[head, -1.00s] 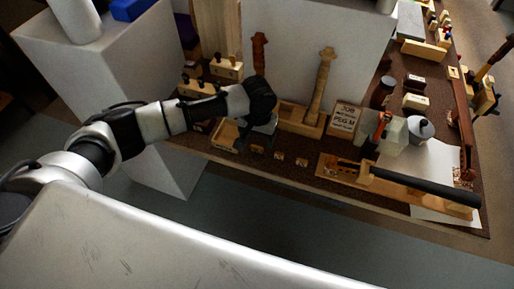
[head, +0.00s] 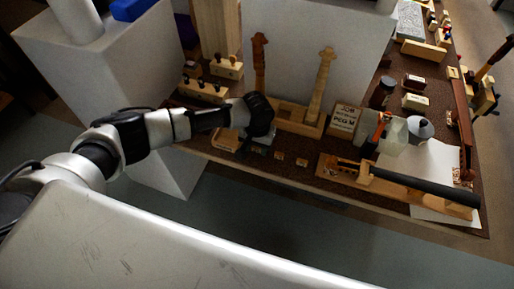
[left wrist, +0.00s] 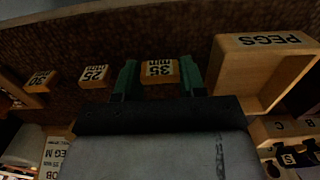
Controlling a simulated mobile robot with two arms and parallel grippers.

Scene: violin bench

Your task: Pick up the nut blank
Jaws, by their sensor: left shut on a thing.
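My left gripper (left wrist: 158,80) has its green-tipped fingers on either side of a small wooden nut blank marked 35 mm (left wrist: 159,71) and is shut on it. In the head view my left gripper (head: 254,149) is low at the bench's front edge and hides that blank. Two similar blanks lie beside it, one marked 25 (left wrist: 94,76) and one that looks marked 30 (left wrist: 40,81). They also show in the head view, the nearer one (head: 279,155) and the farther one (head: 302,162). My right gripper is not in view.
A wooden box marked PEGS (left wrist: 264,41) stands close beside the gripper. A wooden cradle (head: 298,117) with upright violin necks is behind. A job card (head: 344,117), bottles (head: 394,136) and a wooden fixture (head: 345,173) with a long dark bar lie to the right.

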